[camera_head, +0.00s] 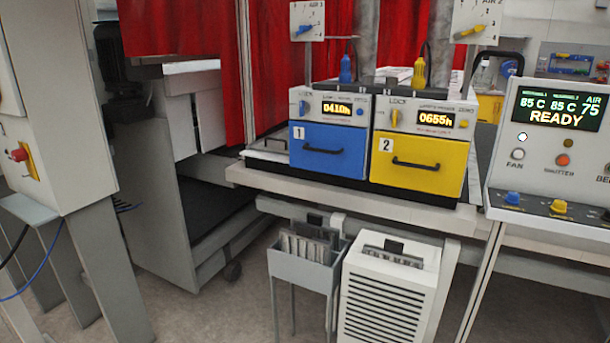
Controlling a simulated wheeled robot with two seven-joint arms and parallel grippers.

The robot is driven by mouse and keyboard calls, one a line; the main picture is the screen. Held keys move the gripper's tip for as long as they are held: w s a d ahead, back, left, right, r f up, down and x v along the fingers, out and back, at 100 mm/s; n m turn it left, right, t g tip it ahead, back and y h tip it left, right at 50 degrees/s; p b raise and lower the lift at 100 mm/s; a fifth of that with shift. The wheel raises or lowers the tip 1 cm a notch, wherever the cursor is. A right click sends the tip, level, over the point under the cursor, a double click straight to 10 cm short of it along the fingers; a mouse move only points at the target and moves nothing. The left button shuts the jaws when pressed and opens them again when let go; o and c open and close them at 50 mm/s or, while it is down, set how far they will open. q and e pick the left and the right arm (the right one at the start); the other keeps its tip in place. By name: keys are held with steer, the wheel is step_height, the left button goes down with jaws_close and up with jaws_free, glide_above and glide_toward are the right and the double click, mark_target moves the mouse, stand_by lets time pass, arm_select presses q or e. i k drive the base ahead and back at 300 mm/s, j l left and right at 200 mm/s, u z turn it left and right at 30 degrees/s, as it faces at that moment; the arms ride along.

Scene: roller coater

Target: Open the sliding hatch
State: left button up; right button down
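I cannot make out a part that is clearly a sliding hatch. Two units stand side by side on the bench: a blue front marked 1 (325,158) and a yellow front marked 2 (417,179). Each has a dark bar handle and looks closed. Above them are panels with lit displays, the left one reading 0410h (337,108) and the right one 0655h (433,118). Neither of my grippers is in view.
A control panel (556,175) reading READY stands at the right. Red curtains (206,60) hang behind. Below the bench edge (335,192) are a grey bin (292,267) and a white vented box (384,306). A grey cabinet (45,110) stands at the left.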

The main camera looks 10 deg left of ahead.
mark_target(280, 143)
steer(key=i+j+u, duration=0.4)
steer(key=i+u, duration=0.35)
steer(key=i+j+u, duration=0.1)
steer(key=i+u, duration=0.3)
steer(key=i+l+u, duration=0.1)
steer(key=i+u, duration=0.25)
steer(key=i, duration=0.15)
steer(key=i+z, duration=0.2)
steer(key=i, duration=0.25)
steer(key=i+j+z, duration=0.2)
steer(key=i, duration=0.25)
